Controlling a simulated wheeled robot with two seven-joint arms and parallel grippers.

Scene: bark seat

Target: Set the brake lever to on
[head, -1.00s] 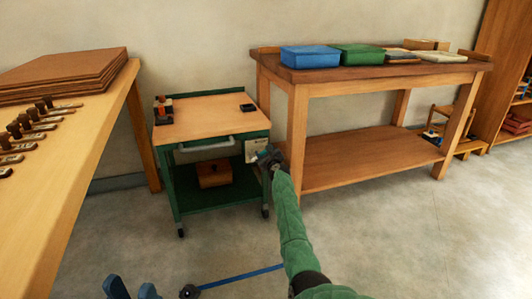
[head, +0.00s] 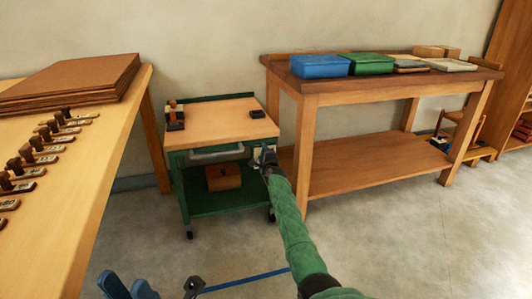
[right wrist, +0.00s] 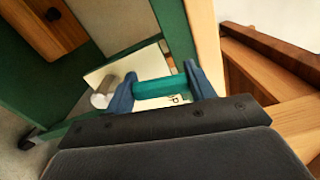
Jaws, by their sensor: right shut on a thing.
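The brake lever (right wrist: 160,90) shows in the right wrist view as a teal bar, joined at its left end to a grey round pivot (right wrist: 103,97). Behind it is a pale plate (right wrist: 100,76) on the side of the green cart, with partly hidden lettering. My right gripper (right wrist: 164,90) is shut on the lever, one blue finger at each side. In the head view my right gripper (head: 265,158) is at the cart's right front and covers most of the plate. My left gripper (head: 124,280) is at the bottom left, its blue fingers apart and empty. The lever's setting is not readable.
The green cart (head: 222,124) has a wooden top, a drawer handle and a wooden box (head: 223,177) on its lower shelf. A workbench (head: 375,178) stands close on its right. A long table (head: 75,175) is on the left.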

